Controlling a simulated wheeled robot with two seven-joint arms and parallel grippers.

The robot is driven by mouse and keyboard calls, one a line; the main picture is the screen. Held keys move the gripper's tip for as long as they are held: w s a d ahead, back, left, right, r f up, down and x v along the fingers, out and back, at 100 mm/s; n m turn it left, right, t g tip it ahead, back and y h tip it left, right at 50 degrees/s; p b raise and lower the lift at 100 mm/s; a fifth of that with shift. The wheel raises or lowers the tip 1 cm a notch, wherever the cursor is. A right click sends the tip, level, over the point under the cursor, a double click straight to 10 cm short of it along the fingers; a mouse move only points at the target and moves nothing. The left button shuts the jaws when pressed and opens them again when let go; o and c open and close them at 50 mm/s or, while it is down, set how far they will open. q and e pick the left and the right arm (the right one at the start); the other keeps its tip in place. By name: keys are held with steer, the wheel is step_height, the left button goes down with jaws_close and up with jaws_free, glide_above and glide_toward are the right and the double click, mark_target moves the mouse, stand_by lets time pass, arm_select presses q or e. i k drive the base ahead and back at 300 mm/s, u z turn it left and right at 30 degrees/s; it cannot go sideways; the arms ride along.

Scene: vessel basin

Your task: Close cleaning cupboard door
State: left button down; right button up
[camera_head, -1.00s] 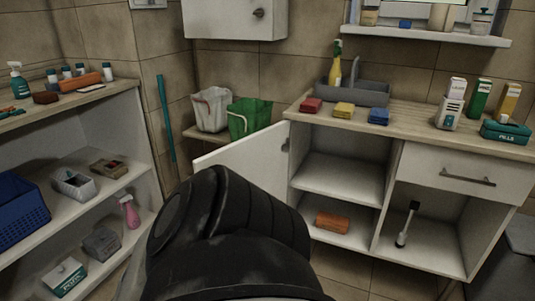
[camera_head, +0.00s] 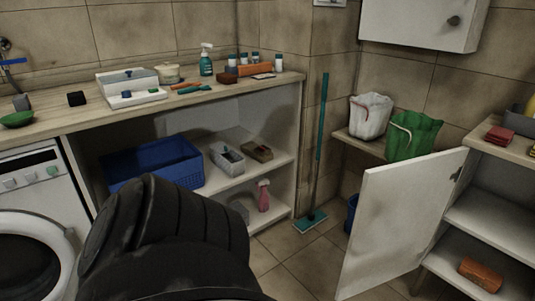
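The white cupboard door (camera_head: 400,220) stands wide open at the right of the head view, swung out to the left from its hinge side. The cupboard (camera_head: 490,225) behind it shows open shelves, with an orange-brown block (camera_head: 480,274) on the lower one. The cupboard's right part is out of the frame. A dark, rounded part of my own body fills the lower left middle and hides the floor there. Neither gripper shows, and nothing of mine is seen touching the door.
A teal mop (camera_head: 311,220) leans in the corner left of the door. White (camera_head: 371,115) and green (camera_head: 411,135) bins stand on a low ledge behind it. An open shelf unit with a blue basket (camera_head: 155,165) and a washing machine (camera_head: 35,215) are left. Some tiled floor (camera_head: 290,255) is clear.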

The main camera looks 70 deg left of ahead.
mark_target(400, 206)
steer(key=u, duration=1.25)
steer(key=i, duration=1)
